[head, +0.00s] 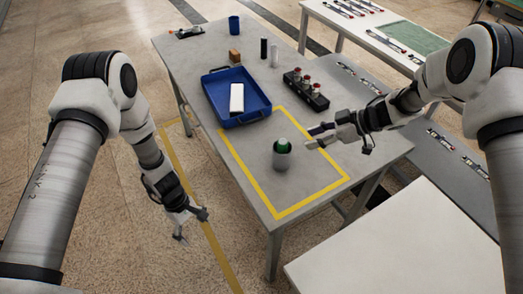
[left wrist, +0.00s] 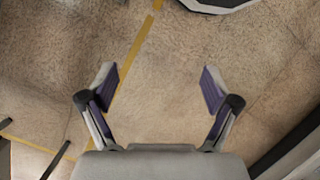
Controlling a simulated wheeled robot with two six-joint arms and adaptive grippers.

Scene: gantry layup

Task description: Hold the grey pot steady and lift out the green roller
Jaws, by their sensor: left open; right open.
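The grey pot (head: 282,161) stands upright on the table inside the yellow taped rectangle. The green roller (head: 282,145) sits in it, with its green top showing above the rim; its lower part is hidden. My right gripper (head: 316,137) is open and empty, just to the right of the pot and roller, apart from them. My left gripper (head: 191,226) is open and empty, off the table's left edge above the floor. The left wrist view shows its two spread fingers (left wrist: 158,90) with only floor between them.
A blue tray (head: 219,122) holding a white block (head: 237,98) lies behind the pot. A black rack (head: 306,90) with several red-topped items stands at the back right. A blue cup (head: 234,25) and dark cylinders (head: 264,48) stand further back. The table inside the yellow tape is otherwise clear.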

